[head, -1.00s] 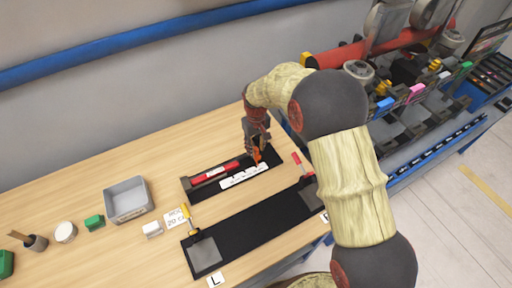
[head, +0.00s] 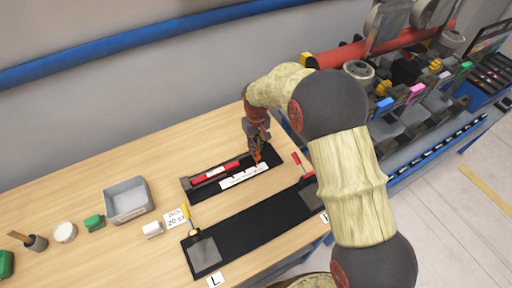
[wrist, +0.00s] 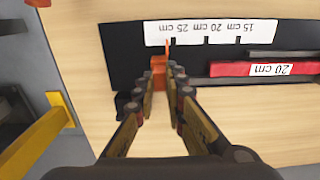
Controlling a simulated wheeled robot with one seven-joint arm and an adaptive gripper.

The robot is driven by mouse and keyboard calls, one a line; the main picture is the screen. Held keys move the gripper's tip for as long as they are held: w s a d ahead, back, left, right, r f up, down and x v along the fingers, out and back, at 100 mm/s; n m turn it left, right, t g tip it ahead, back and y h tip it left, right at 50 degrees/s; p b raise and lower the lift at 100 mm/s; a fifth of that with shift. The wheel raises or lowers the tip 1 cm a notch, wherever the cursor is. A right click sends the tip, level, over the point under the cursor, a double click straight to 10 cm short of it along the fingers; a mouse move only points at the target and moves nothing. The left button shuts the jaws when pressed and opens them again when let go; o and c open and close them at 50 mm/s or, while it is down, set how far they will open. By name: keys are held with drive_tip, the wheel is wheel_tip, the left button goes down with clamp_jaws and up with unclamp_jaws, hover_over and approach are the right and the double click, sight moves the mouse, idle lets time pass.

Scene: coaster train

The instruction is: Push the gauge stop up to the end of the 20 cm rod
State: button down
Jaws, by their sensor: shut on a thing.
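The orange gauge stop (wrist: 159,72) sits on the black gauge base (wrist: 122,55), between my fingertips. My gripper (wrist: 162,76) is shut on it; in the head view the gripper (head: 257,158) is at the right part of the gauge. The red rod (wrist: 235,69) with a white "20 cm" label lies in the gauge to the right of the stop in the wrist view. A gap of bare black base separates the stop from the rod's near end. The white scale strip (wrist: 210,32) runs alongside, and the stop's thin pointer is near the strip's 25 cm end.
A second black fixture (head: 250,229) with clamps lies in front of the gauge. A yellow-handled part (wrist: 45,130) is at the wrist view's left. Bare table lies behind the gauge.

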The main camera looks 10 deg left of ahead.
hover_over(242, 164)
drive_tip(key=shift+p, duration=0.35)
drive_tip(key=c, duration=2)
unclamp_jaws()
drive_tip(key=shift+o, duration=0.8)
wheel_tip(242, 164, up, 12)
